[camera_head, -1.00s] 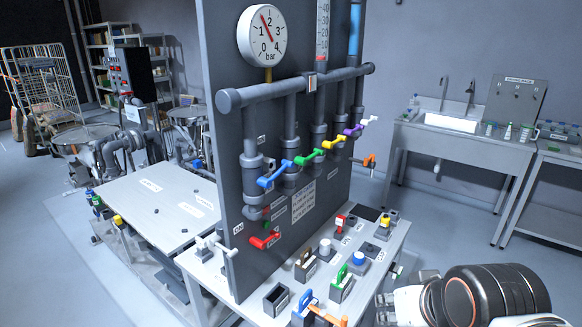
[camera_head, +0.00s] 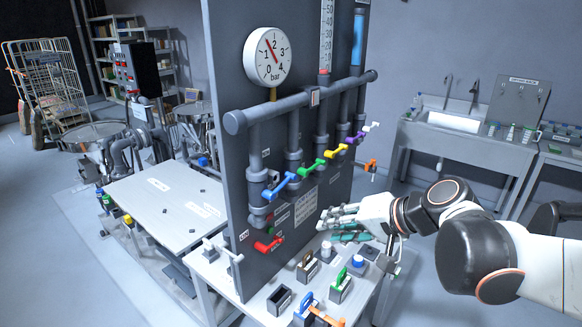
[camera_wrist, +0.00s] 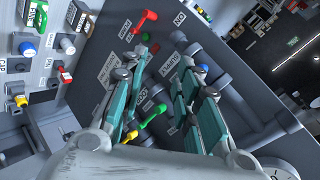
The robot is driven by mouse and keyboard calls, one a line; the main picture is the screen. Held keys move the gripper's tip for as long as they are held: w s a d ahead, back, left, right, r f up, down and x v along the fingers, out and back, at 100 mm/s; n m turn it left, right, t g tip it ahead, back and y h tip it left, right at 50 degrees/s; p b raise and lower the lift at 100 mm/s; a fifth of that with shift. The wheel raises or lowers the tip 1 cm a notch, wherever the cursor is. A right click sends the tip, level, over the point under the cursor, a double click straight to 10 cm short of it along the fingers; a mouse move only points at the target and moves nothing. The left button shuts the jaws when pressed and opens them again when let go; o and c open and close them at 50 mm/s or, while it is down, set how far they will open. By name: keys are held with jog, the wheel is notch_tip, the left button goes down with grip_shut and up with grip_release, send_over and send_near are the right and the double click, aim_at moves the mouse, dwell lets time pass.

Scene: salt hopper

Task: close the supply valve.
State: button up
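The pipe panel (camera_head: 237,170) carries several coloured valve handles. A blue handle (camera_head: 279,188), a green handle (camera_head: 312,168) and a yellow handle (camera_head: 337,150) sit on the vertical pipes. A red handle (camera_head: 268,245) sits low on the panel, and in the wrist view it stands out near the top (camera_wrist: 146,20). A panel label (camera_wrist: 168,66) in the wrist view may read SUPPLY; I cannot tell surely which handle it marks. My gripper (camera_head: 328,219) is in front of the panel, right of the red handle and below the yellow one. Its teal fingers (camera_wrist: 160,52) are apart with nothing between them.
Below the gripper, a bench (camera_head: 232,290) holds small holders and buttons, including a green-handled block (camera_head: 341,285) and a blue button (camera_head: 358,261). A pressure gauge (camera_head: 267,57) is above the horizontal pipe (camera_head: 300,102). A sink (camera_head: 450,122) stands far right. Floor between is open.

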aim_at(286, 183)
jog(key=w+r+m+t+y+p, duration=0.1)
jog(key=w+r+y+p, duration=0.3)
jog(key=w, duration=0.4)
jog(key=shift+t+y, duration=0.3)
jog(key=shift+y, duration=0.2)
jog(key=x, duration=0.4)
jog(key=b+x, duration=0.1)
jog(key=x, duration=0.4)
jog(key=b+x, duration=0.1)
jog(key=x, duration=0.3)
jog(key=shift+w+f, duration=0.35)
jog(key=shift+c, duration=0.3)
grip_shut()
